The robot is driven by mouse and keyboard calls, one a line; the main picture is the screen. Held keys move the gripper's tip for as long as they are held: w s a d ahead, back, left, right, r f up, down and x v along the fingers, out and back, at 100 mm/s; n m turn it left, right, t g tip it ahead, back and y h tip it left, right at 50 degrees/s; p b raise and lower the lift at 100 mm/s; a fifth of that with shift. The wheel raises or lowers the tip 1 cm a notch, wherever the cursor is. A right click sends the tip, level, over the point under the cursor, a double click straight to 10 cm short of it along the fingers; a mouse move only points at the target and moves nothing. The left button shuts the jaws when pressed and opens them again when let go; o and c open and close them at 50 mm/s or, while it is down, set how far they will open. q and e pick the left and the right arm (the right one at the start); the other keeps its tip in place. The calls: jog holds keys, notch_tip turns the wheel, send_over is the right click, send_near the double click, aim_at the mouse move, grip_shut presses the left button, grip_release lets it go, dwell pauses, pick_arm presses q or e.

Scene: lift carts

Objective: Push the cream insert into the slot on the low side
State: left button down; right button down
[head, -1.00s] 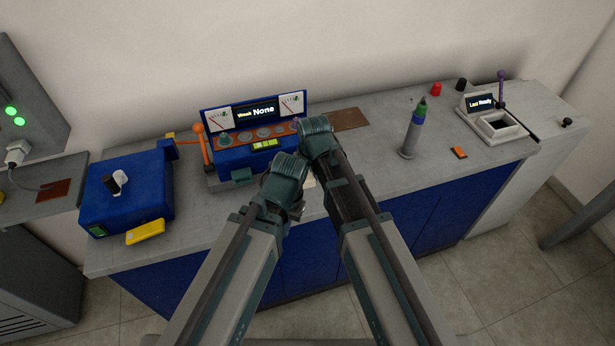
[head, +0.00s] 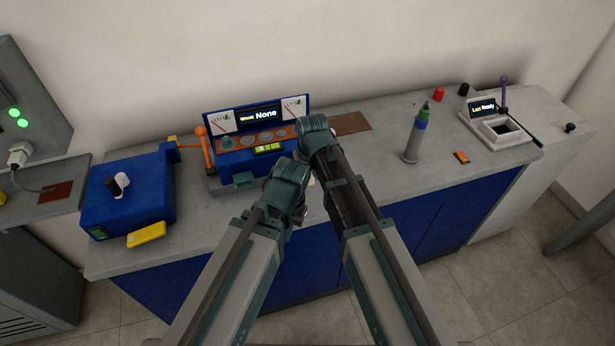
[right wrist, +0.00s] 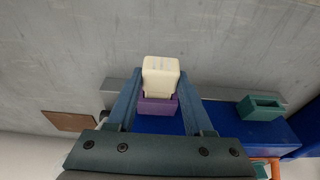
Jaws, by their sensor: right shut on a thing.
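In the right wrist view, the cream insert (right wrist: 161,77) is a pale block with a purple part (right wrist: 157,106) against it, on the side nearer my palm. My right gripper (right wrist: 161,84) is shut on it, with a finger along each side. In the head view, the right jaws are hidden behind my own arm.
A blue box (head: 128,188) with an orange lever (head: 204,145) stands left of the console. A yellow block (head: 146,234) lies in front of the box. A grey-green cylinder (head: 415,138) and a white "Last Ready" unit (head: 497,130) stand to the right. The counter between is mostly clear.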

jog(key=shift+w+a+f, duration=0.1)
jog(key=shift+w+a, duration=0.05)
jog(key=shift+w, duration=0.35)
jog(key=shift+w+a+f, duration=0.1)
jog(key=shift+w+a, duration=0.05)
jog(key=shift+w, duration=0.3)
jog(key=shift+c, duration=1.1)
grip_release()
jog(key=shift+r, duration=0.2)
jog(key=a+p+v, duration=0.1)
jog(key=p+v, duration=1.2)
jog(key=shift+d+r, duration=0.25)
jog(key=shift+d, duration=0.2)
jog(key=shift+s, duration=0.1)
